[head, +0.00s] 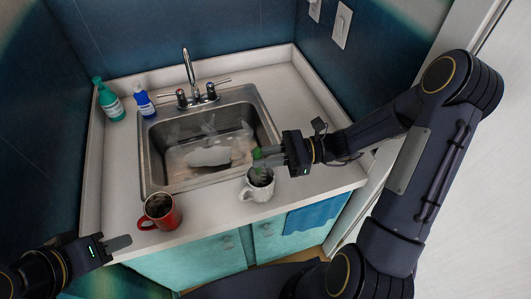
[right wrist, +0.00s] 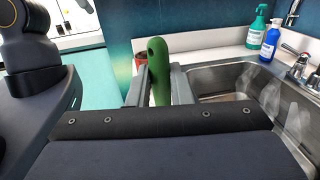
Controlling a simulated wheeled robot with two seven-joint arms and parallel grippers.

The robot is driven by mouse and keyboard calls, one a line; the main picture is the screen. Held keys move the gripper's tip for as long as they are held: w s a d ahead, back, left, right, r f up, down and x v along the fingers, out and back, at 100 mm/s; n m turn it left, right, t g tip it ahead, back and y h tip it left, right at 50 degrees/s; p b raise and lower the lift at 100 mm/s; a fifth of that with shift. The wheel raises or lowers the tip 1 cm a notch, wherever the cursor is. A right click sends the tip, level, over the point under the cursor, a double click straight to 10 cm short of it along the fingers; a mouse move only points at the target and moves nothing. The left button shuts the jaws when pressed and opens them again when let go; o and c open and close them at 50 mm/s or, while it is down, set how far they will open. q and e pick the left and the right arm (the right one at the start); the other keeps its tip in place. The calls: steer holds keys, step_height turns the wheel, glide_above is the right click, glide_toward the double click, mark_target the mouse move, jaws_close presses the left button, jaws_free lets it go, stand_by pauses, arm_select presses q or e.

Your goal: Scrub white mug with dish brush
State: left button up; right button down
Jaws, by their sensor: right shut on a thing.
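The white mug (head: 258,190) stands upright on the front counter strip, between the sink and the counter's front edge. My right gripper (head: 268,154) is above the mug and shut on the green dish brush (head: 257,157). In the right wrist view the brush's green handle (right wrist: 157,72) stands between the two fingers (right wrist: 160,92). The brush's lower end reaches down to the mug's opening; its bristles are not clearly seen. My left gripper (head: 118,243) is low at the left, away from the mug, with nothing visible in it; its finger gap cannot be made out.
A red mug (head: 160,212) stands to the left on the front counter. The steel sink (head: 160,180) lies behind the white mug, with the faucet (head: 189,75) at its back. A green bottle (head: 110,103) and a blue bottle (head: 143,103) stand at the back left. A blue towel (head: 312,216) hangs in front.

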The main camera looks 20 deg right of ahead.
steer(key=shift+d+r, duration=0.1)
steer(key=shift+d, duration=0.2)
step_height(320, 180, up, 12)
steer(key=p, duration=1)
steer(key=shift+f, duration=0.2)
stand_by(0.4)
